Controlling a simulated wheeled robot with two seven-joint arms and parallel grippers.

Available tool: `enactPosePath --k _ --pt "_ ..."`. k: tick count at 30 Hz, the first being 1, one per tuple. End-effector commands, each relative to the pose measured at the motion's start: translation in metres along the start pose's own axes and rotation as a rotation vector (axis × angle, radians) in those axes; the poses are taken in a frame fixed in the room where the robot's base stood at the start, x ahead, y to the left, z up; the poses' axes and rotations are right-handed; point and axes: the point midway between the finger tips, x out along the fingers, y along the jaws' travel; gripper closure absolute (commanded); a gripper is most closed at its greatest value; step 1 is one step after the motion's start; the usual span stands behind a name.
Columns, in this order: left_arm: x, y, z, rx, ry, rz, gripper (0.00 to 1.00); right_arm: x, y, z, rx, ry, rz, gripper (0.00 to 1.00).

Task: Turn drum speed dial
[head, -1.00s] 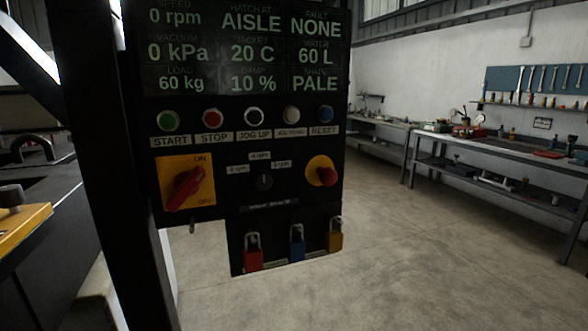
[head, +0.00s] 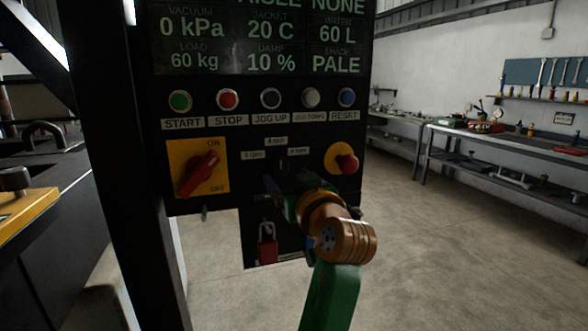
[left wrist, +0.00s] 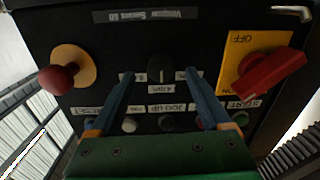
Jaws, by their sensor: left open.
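The drum speed dial (head: 283,166) is a small black knob in the middle of the black control panel, with small rpm labels around it. In the head view my left gripper hides part of it. In the left wrist view the dial (left wrist: 160,68) shows upside down, between the two blue fingertips. My left gripper (head: 279,182) is in front of the panel, just below the dial in the head view. Its fingers (left wrist: 160,75) are open, one on each side of the dial with gaps; contact is not visible. My right gripper is not in view.
The red rotary switch (head: 199,173) on its yellow plate is left of the dial; the red emergency knob (head: 346,164) is to its right. A button row (head: 270,98) runs above. A red padlock (head: 267,246) hangs below. A workbench (head: 480,138) stands at the right.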

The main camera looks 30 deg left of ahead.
Motion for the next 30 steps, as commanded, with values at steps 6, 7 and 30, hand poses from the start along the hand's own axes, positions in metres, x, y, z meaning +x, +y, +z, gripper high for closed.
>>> enactPosePath --k 6,7,30 --pt "0.041 0.001 -0.004 0.007 -0.002 0.000 0.19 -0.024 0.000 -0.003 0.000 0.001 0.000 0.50" --pt "0.044 0.001 -0.004 0.007 -0.001 0.001 0.19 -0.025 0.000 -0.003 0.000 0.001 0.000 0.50" --pt "0.050 0.002 0.001 0.013 -0.001 0.004 1.00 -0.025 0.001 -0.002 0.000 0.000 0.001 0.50"
